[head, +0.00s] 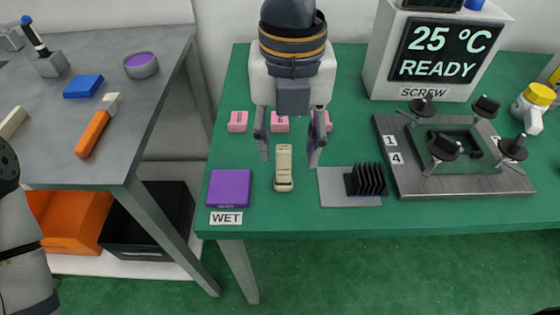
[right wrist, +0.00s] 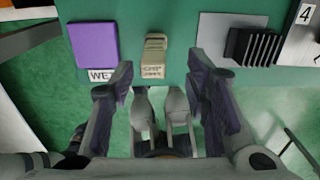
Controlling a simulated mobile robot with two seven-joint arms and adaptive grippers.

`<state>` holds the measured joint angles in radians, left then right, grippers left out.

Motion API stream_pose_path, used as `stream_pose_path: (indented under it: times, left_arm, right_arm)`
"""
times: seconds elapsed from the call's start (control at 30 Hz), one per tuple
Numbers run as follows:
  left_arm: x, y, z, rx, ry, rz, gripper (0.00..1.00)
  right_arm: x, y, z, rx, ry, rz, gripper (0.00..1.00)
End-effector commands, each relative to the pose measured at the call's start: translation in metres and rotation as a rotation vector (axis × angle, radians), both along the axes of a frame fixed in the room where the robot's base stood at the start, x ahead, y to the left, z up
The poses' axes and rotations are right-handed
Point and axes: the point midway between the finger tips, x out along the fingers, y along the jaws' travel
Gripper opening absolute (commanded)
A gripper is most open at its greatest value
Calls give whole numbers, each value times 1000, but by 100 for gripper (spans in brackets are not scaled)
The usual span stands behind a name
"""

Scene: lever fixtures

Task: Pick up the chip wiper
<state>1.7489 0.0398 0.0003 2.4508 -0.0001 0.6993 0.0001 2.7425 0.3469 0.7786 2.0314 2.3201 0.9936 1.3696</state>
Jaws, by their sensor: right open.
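The chip wiper is a small beige block (head: 284,168) near the front edge of the green table, between a purple pad and a grey plate. In the right wrist view it (right wrist: 154,56) lies just beyond the fingertips, between their lines, with a small printed label on its near end. My right gripper (head: 290,158) is open and empty, pointing down over the table. Its fingers appear on either side of the block's far part in the head view, apart from it. The exact height gap cannot be told. My left gripper is out of view.
The purple pad (head: 229,187) with a WET label lies left of the block. The grey plate (head: 330,190) with a black slotted rack (head: 367,180) is at right. Pink blocks (head: 238,121) lie behind. A clamp fixture (head: 450,160) and a display box (head: 430,55) stand farther right.

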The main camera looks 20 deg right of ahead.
Motion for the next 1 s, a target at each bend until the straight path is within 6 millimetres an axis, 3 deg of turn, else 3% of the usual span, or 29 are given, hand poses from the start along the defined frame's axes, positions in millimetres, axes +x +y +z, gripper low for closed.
stream_pose_path:
  times: [0.3, 0.6, 0.8, 1.0]
  left_arm:
    - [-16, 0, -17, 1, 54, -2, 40]
    - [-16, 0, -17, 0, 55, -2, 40]
    - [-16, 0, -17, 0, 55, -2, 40]
    - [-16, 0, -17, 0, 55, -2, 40]
  right_arm:
    - [3, 4, -55, -2, 6, 2, 43]
    - [3, 4, -61, 0, -4, 2, 43]
    - [4, 4, -60, 0, -4, 2, 1]
    - [4, 4, -60, 0, -4, 2, 0]
